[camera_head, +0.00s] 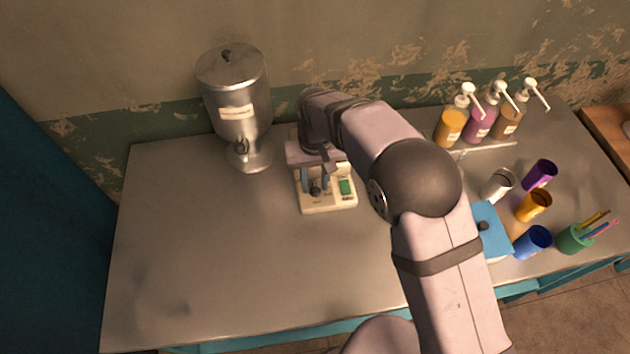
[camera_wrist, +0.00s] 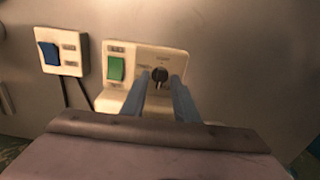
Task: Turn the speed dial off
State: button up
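The speed dial is a small dark knob (camera_wrist: 160,75) on a cream control panel (camera_wrist: 160,58), with small labels around it. In the wrist view my gripper (camera_wrist: 161,80) has its two grey-blue fingers apart, one at each side of the dial. A gap shows between them and the knob appears in it; I cannot tell whether they touch it. In the head view the gripper (camera_head: 315,186) points down over the cream panel (camera_head: 330,206), with the dark dial (camera_head: 316,191) between the fingertips. A green switch (camera_wrist: 116,68) sits left of the dial in the wrist view.
A second cream box with a blue switch (camera_wrist: 48,53) is nearby in the wrist view. A steel dispenser (camera_head: 240,105) stands behind left. Pump bottles (camera_head: 480,122), cups (camera_head: 534,206) and a blue box (camera_head: 490,235) are at right. The table's left is clear.

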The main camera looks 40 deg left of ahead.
aim_at(316, 187)
jog(key=shift+r+b, duration=0.95)
jog(key=shift+r, duration=2.55)
jog(key=shift+w+d, duration=0.1)
jog(key=w+d+m, duration=0.2)
jog(key=w+d, duration=0.1)
jog(key=d, duration=1)
jog(key=w+d+m, duration=0.3)
jog(key=d, duration=1)
jog(key=s+d+f+m, duration=0.1)
jog(key=s+d+m, duration=0.1)
jog(key=s+d, duration=0.4)
jog(key=s+d+f+m, duration=0.2)
jog(key=s+d, duration=0.4)
jog(key=d, duration=0.5)
jog(key=shift+s+d, duration=0.2)
jog(key=shift+s, duration=0.05)
